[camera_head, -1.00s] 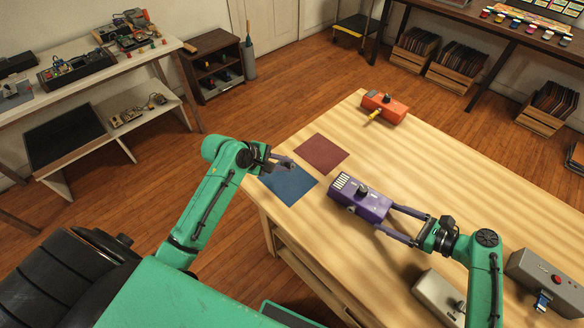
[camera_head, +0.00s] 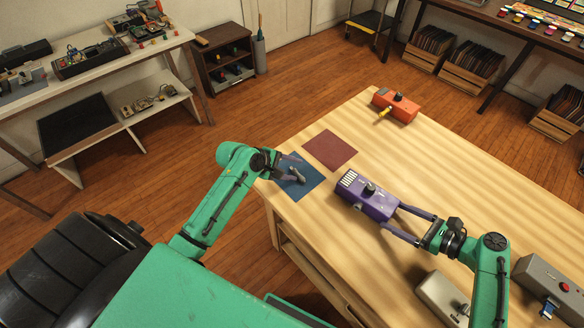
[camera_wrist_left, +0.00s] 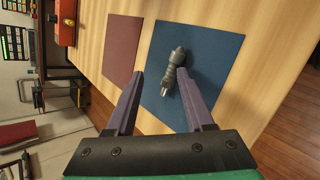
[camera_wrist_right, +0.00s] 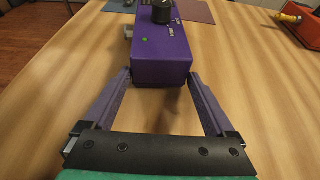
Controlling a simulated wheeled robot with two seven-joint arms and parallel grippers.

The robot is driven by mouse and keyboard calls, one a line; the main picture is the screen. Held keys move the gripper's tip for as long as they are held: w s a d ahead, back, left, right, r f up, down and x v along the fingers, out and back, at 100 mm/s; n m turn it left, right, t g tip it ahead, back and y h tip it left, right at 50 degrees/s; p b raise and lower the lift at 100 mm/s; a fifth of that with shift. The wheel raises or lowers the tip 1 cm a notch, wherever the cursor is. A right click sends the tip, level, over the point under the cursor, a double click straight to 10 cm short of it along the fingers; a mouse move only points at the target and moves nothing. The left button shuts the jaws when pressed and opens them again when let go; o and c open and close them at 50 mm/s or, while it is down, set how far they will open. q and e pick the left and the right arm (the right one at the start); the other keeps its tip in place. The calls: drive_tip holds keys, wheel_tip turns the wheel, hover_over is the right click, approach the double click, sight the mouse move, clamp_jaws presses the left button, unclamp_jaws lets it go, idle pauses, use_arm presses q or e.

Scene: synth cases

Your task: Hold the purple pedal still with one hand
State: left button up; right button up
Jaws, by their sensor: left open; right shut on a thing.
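The purple pedal (camera_head: 372,204) lies on the wooden table, with a black knob on top and a pale striped patch at its far end. My right gripper (camera_head: 392,214) is shut on its near end. In the right wrist view the fingers (camera_wrist_right: 160,76) sit on both sides of the purple pedal (camera_wrist_right: 160,46). My left gripper (camera_head: 286,170) is open, low over the blue mat (camera_head: 302,190). In the left wrist view, a grey plug-like piece (camera_wrist_left: 178,62) lies on the blue mat (camera_wrist_left: 215,55), close to the right finger of the open left gripper (camera_wrist_left: 160,74).
A maroon mat (camera_head: 330,151) lies beside the blue one. An orange pedal (camera_head: 402,106) with a yellow plug (camera_head: 384,113) stands at the far corner. A pale grey pedal (camera_head: 436,292) and a darker grey one with a red button (camera_head: 545,277) lie at the right. The table's middle is clear.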

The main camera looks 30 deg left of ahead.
use_arm(q)
drive_tip(key=shift+s+r, duration=0.1)
drive_tip(key=v, duration=1.1)
drive_tip(key=shift+s+a+r, duration=0.2)
drive_tip(key=shift+a+r, duration=0.05)
use_arm(e)
drive_tip(key=o, duration=1.2)
drive_tip(key=shift+o, duration=0.2)
drive_tip(key=v, duration=1.2)
